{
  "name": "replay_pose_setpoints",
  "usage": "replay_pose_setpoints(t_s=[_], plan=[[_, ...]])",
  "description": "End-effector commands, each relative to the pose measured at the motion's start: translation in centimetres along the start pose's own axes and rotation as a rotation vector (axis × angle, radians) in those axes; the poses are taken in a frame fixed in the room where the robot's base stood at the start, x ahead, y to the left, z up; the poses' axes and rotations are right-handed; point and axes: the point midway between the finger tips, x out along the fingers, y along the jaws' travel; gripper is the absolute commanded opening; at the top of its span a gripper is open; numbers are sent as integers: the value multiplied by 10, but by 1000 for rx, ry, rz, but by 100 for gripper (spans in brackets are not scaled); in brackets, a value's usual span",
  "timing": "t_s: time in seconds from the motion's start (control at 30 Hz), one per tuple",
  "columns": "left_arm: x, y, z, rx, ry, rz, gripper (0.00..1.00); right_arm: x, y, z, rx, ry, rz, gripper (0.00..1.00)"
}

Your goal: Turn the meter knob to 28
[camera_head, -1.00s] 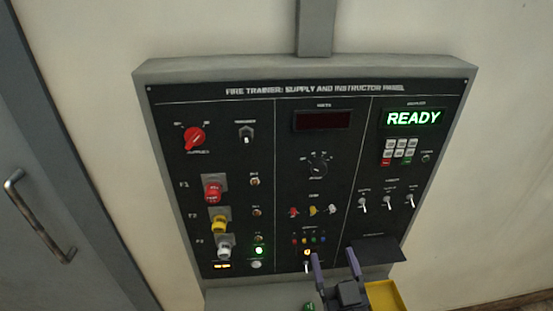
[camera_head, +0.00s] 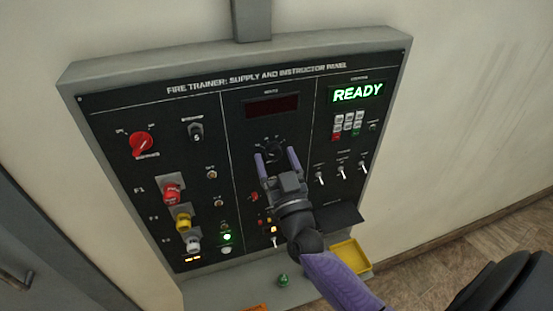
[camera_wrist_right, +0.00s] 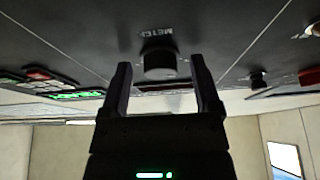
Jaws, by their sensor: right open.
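The black meter knob (camera_head: 274,149) is in the middle column of the dark panel (camera_head: 230,135), below the dark red meter display (camera_head: 272,106). My right gripper (camera_head: 277,160) is open in front of the panel, its two purple fingers pointing at the knob from below. In the right wrist view the knob (camera_wrist_right: 160,62) shows upside down between the open fingers (camera_wrist_right: 160,85), just beyond their tips, with METER lettering beside it. I see no contact. The knob's pointer and any reading on the display cannot be made out. My left gripper is not in view.
A red selector (camera_head: 141,143) and red, yellow and white plugs are on the left. A green READY display (camera_head: 358,93), keypad (camera_head: 347,124) and switches are on the right.

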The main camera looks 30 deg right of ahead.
Motion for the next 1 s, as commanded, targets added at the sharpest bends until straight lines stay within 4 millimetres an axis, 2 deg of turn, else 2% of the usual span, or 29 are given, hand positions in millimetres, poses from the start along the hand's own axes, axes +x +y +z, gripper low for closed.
replay_pose_setpoints(t_s=[0.07,0.43,0.73,1.0], plan=[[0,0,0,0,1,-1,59,0,0,0,0,0,0,80],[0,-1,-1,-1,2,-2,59,0,0,0,0,0,0,2],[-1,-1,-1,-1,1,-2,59,0,0,0,21,-1,9,0],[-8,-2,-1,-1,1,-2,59,0,-2,-1,162,-1,67,0]])
